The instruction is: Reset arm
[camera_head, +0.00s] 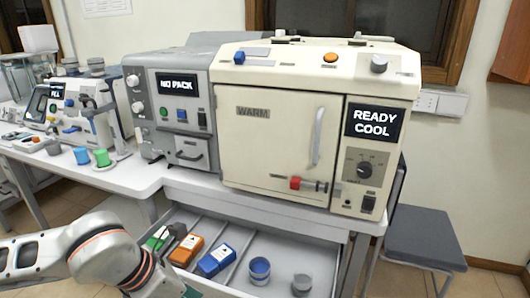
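My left arm (100,255), white and grey with orange rings, comes in from the lower left. Its wrist end is low, in front of the open drawer (225,283). A dark grey piece beside the green pack may be part of the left gripper, but its fingers cannot be made out clearly. I cannot tell whether it is open or holds anything. My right arm and gripper are not in view.
The drawer holds green (157,238), orange (186,251) and blue (216,260) packs, a blue-lined cup (260,269) and a grey cup (301,285). Above are a grey "NO PACK" unit (178,112) and a cream "READY COOL" oven (270,145), door shut. A stool (425,235) stands right.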

